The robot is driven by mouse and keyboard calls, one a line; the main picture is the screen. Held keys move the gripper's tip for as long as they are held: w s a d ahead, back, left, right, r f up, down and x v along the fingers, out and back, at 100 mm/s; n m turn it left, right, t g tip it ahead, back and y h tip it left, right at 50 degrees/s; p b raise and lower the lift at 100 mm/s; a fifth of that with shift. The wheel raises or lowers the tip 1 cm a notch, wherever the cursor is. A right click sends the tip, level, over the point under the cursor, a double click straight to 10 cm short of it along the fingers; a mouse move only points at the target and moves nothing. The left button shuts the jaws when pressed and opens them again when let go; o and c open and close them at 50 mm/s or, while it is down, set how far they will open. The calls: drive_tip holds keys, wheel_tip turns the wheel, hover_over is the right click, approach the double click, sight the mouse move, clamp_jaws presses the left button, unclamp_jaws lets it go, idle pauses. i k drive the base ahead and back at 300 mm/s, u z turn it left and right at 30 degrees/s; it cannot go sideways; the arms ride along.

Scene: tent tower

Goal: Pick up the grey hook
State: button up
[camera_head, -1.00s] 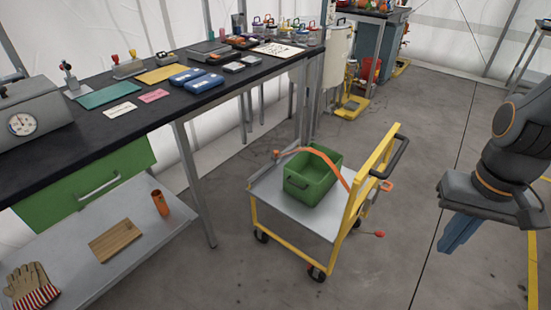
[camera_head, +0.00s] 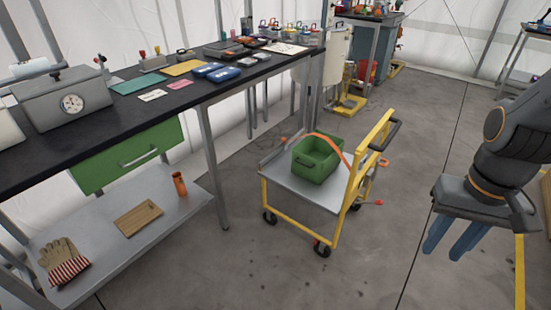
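I cannot make out a grey hook for certain in this view. Small items on the black workbench (camera_head: 120,117) are too small to tell apart. My gripper (camera_head: 443,254) hangs at the right side, pointing down over the bare concrete floor. Its two blue fingers stand apart with nothing visible between them. It is to the right of the cart and well away from the bench.
A yellow-framed cart (camera_head: 328,231) carries a green bin (camera_head: 318,168) with an orange strap over it. A lower shelf (camera_head: 165,232) holds gloves (camera_head: 65,265), a wooden board (camera_head: 138,219) and an orange cylinder (camera_head: 180,184). Floor between cart and gripper is clear.

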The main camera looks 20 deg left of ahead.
sight(284, 139)
drive_tip(key=z, duration=0.05)
drive_tip(key=k, duration=0.6)
drive_tip(key=u, duration=1.05)
drive_tip(key=i, duration=0.8)
drive_tip(key=u, duration=0.8)
drive_tip(key=i, duration=0.95)
drive_tip(key=z, duration=0.45)
drive_tip(key=i, duration=0.75)
drive_tip(key=z, duration=1.2)
drive_tip(key=i, duration=0.4)
drive_tip(key=z, duration=0.4)
